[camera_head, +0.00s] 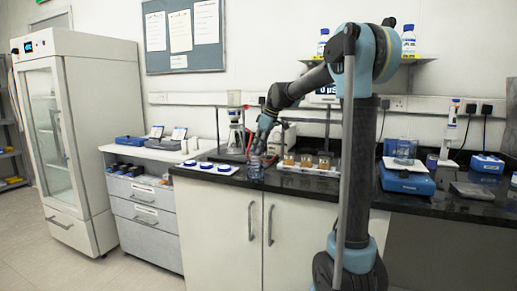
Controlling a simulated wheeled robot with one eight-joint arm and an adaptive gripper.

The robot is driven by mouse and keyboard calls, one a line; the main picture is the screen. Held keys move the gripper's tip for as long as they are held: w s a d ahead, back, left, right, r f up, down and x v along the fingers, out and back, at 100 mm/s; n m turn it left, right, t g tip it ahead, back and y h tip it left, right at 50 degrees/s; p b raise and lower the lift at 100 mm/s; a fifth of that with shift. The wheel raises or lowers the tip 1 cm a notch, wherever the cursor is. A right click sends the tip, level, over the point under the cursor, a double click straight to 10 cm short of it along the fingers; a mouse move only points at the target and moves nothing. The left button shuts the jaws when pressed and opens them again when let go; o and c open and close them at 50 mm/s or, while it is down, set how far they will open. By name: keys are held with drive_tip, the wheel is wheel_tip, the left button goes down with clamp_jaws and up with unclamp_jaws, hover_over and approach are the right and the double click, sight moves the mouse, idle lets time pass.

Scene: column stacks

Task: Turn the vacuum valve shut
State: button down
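I cannot make out the vacuum valve for certain; the parts behind my gripper are small and partly hidden by it. A glass flask with a funnel-like top (236,132) stands upright at the back of the black bench, just left of my gripper. My gripper (258,150) points down over the bench, right of the flask and close above a clear bottle-like vessel (255,168) near the front edge. Its fingers are too small and dark to show whether they are open or shut, or whether they touch anything.
A white tray with blue-rimmed round items (213,167) lies left of my gripper, and a rack of amber vials (306,160) lies right. A blue device with a beaker (406,180) stands farther right. Cabinet doors (222,217) front the bench. The floor at left is clear.

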drive_tip(key=m, duration=0.2)
drive_tip(key=m+t, duration=0.1)
drive_tip(key=m, duration=0.1)
drive_tip(key=shift+s+a+t+h, duration=0.1)
drive_tip(key=shift+s+t+h, duration=0.05)
drive_tip(key=shift+t+h, duration=0.2)
drive_tip(key=m+h, duration=0.1)
drive_tip(key=m, duration=0.1)
drive_tip(key=m+t, duration=0.1)
drive_tip(key=m, duration=0.1)
drive_tip(key=shift+a+m+h, duration=0.15)
drive_tip(key=shift+m+h, duration=0.15)
drive_tip(key=shift+h, duration=0.05)
drive_tip(key=m, duration=0.2)
drive_tip(key=m+h, duration=0.1)
drive_tip(key=m, duration=0.1)
drive_tip(key=shift+s+a+m+h, duration=0.1)
drive_tip(key=shift+a+m+h, duration=0.1)
drive_tip(key=shift+m+h, duration=0.1)
drive_tip(key=m, duration=0.2)
drive_tip(key=m+h, duration=0.1)
drive_tip(key=m, duration=0.1)
drive_tip(key=shift+a+h, duration=0.15)
drive_tip(key=shift+h, duration=0.15)
drive_tip(key=shift+m, duration=0.3)
drive_tip(key=c, duration=1.7)
unclamp_jaws()
